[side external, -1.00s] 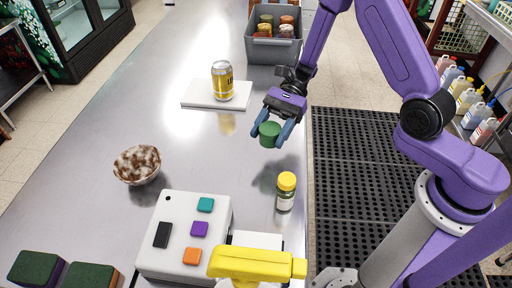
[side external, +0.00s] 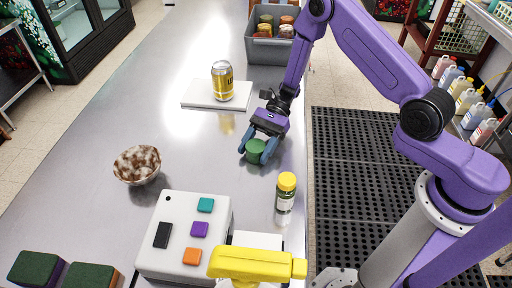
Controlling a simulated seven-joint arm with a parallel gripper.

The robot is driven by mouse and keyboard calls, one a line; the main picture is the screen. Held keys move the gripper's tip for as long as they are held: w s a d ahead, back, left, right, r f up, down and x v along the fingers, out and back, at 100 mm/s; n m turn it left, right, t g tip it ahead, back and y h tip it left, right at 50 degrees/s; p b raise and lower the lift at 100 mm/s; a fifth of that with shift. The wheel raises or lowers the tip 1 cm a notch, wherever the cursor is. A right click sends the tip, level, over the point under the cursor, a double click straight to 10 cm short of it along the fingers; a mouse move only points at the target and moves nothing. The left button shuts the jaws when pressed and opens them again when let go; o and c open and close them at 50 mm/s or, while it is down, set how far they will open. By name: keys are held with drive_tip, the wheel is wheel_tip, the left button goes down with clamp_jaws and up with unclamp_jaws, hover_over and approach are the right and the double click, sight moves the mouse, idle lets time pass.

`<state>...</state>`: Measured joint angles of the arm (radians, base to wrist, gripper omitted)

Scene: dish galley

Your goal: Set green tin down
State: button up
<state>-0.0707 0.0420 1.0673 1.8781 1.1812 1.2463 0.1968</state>
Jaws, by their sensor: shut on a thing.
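The green tin (side external: 256,150) is a short green cylinder, upright between the blue fingers of my gripper (side external: 259,153). My gripper is shut on it and points down at the steel counter, right of the middle. The tin is at or close above the counter top; I cannot tell whether its base touches. The fingers hide parts of its sides.
A yellow can (side external: 222,82) stands on a white board (side external: 204,99) behind. A yellow-capped jar (side external: 285,200) stands close in front of my gripper. A brown-white bowl (side external: 138,166) and a button box (side external: 165,205) are to the left. The counter (side external: 195,150) between is clear.

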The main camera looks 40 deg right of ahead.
drive_tip(key=shift+f, duration=0.1)
drive_tip(key=o, duration=1.1)
